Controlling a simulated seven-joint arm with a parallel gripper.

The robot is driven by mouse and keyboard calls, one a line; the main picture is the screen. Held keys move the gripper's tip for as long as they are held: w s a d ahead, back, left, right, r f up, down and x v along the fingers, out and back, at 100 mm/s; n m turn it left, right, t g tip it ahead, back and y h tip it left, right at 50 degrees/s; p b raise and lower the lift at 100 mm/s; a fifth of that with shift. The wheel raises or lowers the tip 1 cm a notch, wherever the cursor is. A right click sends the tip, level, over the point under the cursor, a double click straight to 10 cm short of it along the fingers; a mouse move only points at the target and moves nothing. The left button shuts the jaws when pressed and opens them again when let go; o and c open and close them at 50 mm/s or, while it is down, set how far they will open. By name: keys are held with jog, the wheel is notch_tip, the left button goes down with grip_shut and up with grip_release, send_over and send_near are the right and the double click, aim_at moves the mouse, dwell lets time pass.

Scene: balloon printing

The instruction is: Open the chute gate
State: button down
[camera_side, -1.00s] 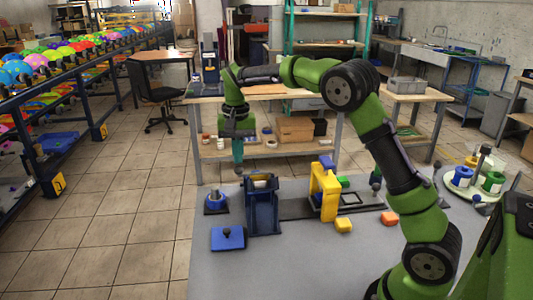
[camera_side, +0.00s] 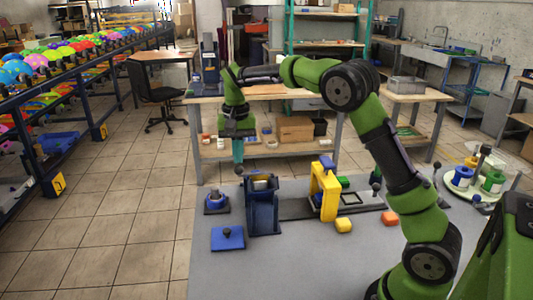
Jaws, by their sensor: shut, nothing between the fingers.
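The chute is most likely the dark blue upright housing (camera_side: 263,212) on the grey table. A light grey piece (camera_side: 260,184) shows in its open top. I cannot clearly make out the gate itself or how far it is open. My gripper (camera_side: 238,168) points down at the upper left of the housing, close to its top edge. It is shut and empty. I cannot tell whether its tip touches anything.
The table's front left is clear.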

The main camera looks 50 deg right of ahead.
aim_at(239, 168)
dwell(0.4)
jog(key=shift+f, duration=2.9)
jog(key=shift+r, duration=0.1)
notch_tip(239, 168, up, 13)
